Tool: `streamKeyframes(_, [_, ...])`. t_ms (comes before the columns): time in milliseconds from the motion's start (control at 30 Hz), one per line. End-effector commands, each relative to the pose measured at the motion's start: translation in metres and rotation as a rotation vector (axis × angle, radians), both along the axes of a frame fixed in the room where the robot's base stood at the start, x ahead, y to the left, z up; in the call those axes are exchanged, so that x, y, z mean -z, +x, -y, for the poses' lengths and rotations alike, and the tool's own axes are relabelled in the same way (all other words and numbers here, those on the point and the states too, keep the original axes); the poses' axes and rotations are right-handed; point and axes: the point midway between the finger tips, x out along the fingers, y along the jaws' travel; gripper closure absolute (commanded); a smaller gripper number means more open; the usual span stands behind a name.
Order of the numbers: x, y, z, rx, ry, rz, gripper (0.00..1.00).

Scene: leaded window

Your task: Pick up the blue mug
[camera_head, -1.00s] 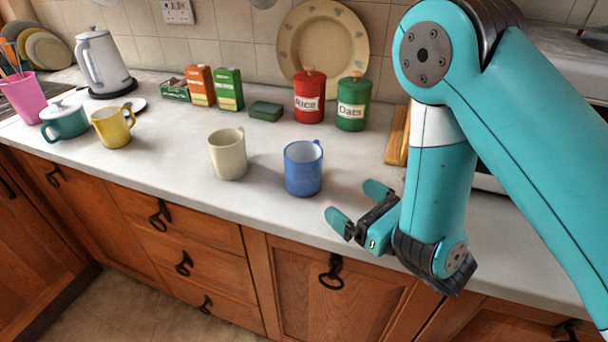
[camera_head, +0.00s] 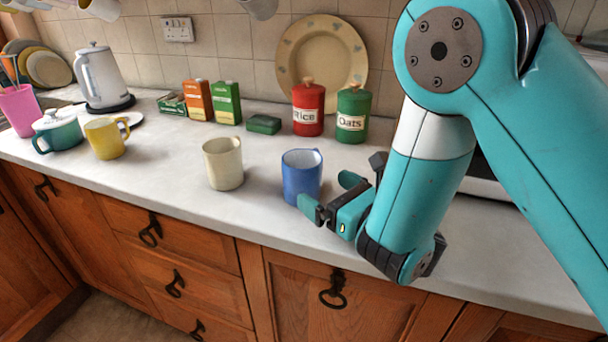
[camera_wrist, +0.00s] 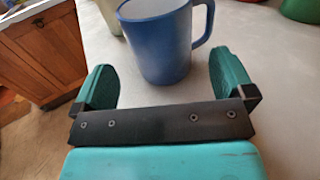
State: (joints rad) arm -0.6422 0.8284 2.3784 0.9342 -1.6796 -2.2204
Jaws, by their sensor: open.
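The blue mug (camera_head: 301,175) stands upright on the pale worktop near its front edge. In the wrist view the blue mug (camera_wrist: 160,42) is just beyond and between the fingertips, its handle to the right. My gripper (camera_head: 330,195) is open and empty, just right of the mug in the head view. In the wrist view my gripper (camera_wrist: 168,82) has its teal fingers spread, one on each side, with a gap between them and the mug. The mug's lower right side is close to the near finger in the head view.
A cream mug (camera_head: 223,163) stands left of the blue mug. A red Rice canister (camera_head: 308,108) and a green Oats canister (camera_head: 352,115) stand behind. A yellow mug (camera_head: 104,139) is far left. The worktop (camera_head: 265,205) is clear between the mugs and the front edge.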

Motion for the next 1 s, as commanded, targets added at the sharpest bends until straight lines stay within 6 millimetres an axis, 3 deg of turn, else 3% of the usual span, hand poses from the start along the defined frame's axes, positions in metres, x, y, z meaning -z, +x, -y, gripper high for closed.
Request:
streamKeyframes(167, [-0.009,0.015,-0.014,-0.001,-0.001,0.001,0.0])
streamKeyframes(400, [-0.007,0.033,-0.031,-0.001,-0.001,0.0,0.0])
streamKeyframes(733, [-0.002,0.037,-0.034,0.0,0.0,0.0,0.0])
streamKeyframes(1000, [-0.003,0.037,-0.034,-0.001,0.001,0.002,0.55])
